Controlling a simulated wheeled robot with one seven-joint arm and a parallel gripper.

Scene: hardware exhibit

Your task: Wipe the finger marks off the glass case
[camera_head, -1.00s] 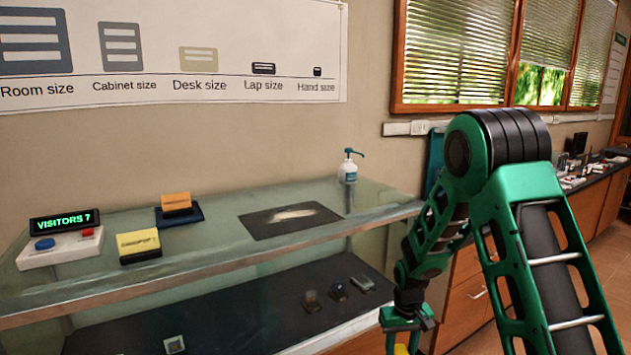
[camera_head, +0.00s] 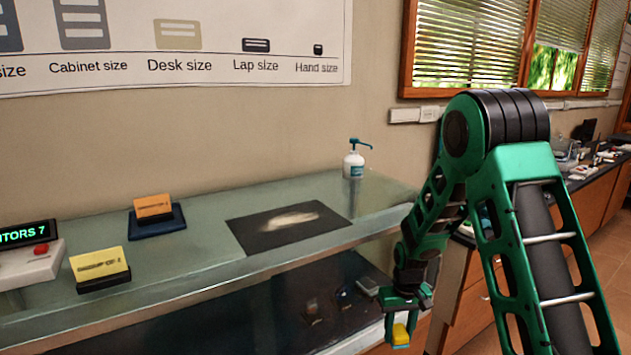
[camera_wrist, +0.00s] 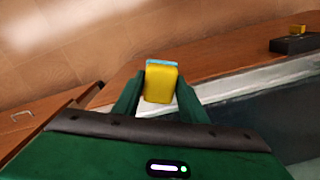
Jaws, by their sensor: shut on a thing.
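The glass case (camera_head: 200,262) stands along the wall, with a clear top and a dark shelf inside. A whitish smear (camera_head: 291,221) shows over a dark rectangle (camera_head: 252,234) on the top, near the middle. My gripper (camera_head: 400,325) is beside the case's front right corner, below the level of the top and apart from the smear. It is shut on a yellow block, likely a sponge (camera_head: 401,335). In the wrist view the yellow sponge (camera_wrist: 161,84) with a light blue edge sits between both fingers.
On the case top stand a white pump bottle (camera_head: 353,165), an orange card on a dark base (camera_head: 155,207), a yellow card (camera_head: 99,264) and a visitor counter (camera_head: 30,262). The top between the cards and bottle is otherwise clear. Wooden drawers (camera_head: 470,290) stand right.

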